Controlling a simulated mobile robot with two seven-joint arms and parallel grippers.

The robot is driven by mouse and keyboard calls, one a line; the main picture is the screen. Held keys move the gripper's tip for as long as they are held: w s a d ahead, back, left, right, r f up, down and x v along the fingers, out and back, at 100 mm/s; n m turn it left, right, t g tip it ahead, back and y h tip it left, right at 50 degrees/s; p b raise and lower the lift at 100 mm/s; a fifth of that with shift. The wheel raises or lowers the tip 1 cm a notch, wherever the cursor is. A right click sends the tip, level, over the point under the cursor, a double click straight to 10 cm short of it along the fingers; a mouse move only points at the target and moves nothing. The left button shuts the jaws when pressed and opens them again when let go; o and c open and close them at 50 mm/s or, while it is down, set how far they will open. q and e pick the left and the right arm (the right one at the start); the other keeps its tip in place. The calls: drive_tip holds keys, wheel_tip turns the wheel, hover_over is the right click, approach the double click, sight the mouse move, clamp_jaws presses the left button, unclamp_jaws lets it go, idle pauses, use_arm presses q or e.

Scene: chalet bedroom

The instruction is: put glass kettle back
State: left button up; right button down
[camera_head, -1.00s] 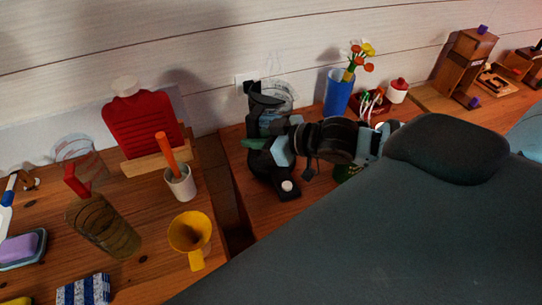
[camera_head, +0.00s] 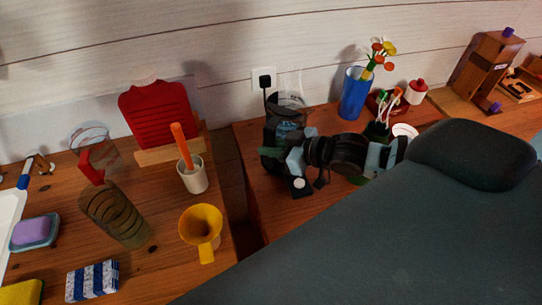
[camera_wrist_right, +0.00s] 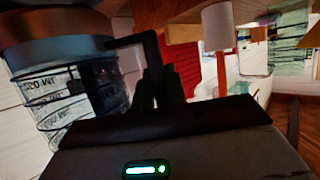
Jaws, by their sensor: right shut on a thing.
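The glass kettle (camera_head: 287,104) is at the back of the wooden surface near the wall outlet, partly hidden by my right gripper. In the right wrist view its clear body with printed markings (camera_wrist_right: 62,100) fills the left side, and its black handle (camera_wrist_right: 128,42) reaches between my fingers. My right gripper (camera_head: 283,152) is shut on the kettle; its fingers also show in the wrist view (camera_wrist_right: 158,88). A dark part with a white button (camera_head: 300,187) shows below the gripper. I cannot tell whether the kettle's bottom touches anything. My left gripper is not in view.
A blue vase of flowers (camera_head: 354,96) and a red-lidded jar (camera_head: 417,92) stand right of the kettle.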

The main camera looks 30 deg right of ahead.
sight(271, 162)
drive_tip(key=shift+f, duration=1.7)
drive_tip(key=shift+f, duration=0.15)
drive_tip(key=c, duration=1.4)
unclamp_jaws()
drive_tip(key=shift+f, duration=0.1)
drive_tip(key=shift+c, duration=0.2)
